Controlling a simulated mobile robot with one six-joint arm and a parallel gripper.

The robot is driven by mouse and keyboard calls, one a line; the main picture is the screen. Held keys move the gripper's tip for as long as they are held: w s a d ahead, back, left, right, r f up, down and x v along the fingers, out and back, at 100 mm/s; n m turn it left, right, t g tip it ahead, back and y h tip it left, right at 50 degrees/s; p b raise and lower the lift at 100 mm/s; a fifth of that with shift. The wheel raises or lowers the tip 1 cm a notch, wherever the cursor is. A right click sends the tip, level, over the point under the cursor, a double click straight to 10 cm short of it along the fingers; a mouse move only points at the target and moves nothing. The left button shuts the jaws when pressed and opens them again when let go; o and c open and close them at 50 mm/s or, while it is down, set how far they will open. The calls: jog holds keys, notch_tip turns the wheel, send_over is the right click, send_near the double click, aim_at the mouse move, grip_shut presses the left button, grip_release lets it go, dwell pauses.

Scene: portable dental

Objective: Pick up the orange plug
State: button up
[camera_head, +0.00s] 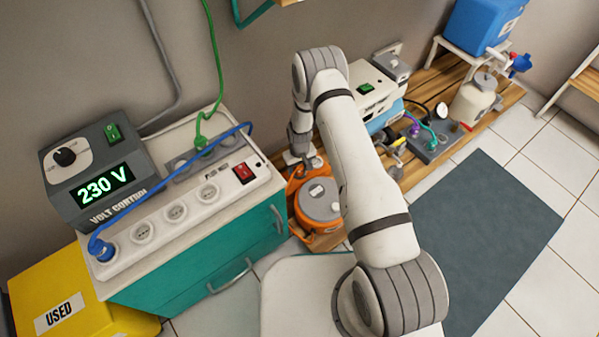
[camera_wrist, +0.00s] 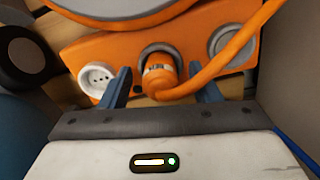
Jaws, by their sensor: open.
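The orange plug (camera_wrist: 158,74) shows in the wrist view, seated in the middle round socket of an orange panel (camera_wrist: 85,52). A thick orange cable (camera_wrist: 212,65) runs from it up to the right. My gripper (camera_wrist: 163,87) is open, its two blue fingers on the left and right of the plug with visible gaps, not closed on it. In the head view my gripper (camera_head: 299,158) is down at the orange cable reel (camera_head: 320,200) beside the teal cabinet. The plug cannot be made out there.
A white socket (camera_wrist: 97,78) and a grey round socket (camera_wrist: 231,42) flank the plug. In the head view a white power strip (camera_head: 120,255) with a blue plug lies on the teal cabinet (camera_head: 205,265), left of the reel. A wooden pallet with equipment stands to the right.

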jog(key=shift+c, duration=0.4)
jog(key=c, duration=1)
jog(key=shift+r+p, duration=0.45)
jog(key=shift+r, duration=0.1)
jog(key=r+p, duration=0.1)
jog(key=d+r, duration=0.1)
jog(key=shift+s+r+p, duration=0.1)
jog(key=shift+r+p, duration=0.2)
jog(key=shift+p, duration=0.1)
jog(key=s+d+p, duration=0.1)
jog(key=d, duration=0.4)
jog(key=s+d+p, duration=0.1)
jog(key=d, duration=0.5)
jog(key=s+d+p, duration=0.1)
jog(key=d+p, duration=0.1)
jog(key=d, duration=0.3)
jog(key=shift+s+d+f, duration=0.15)
jog(key=shift+d, duration=0.15)
jog(key=shift+r, duration=0.2)
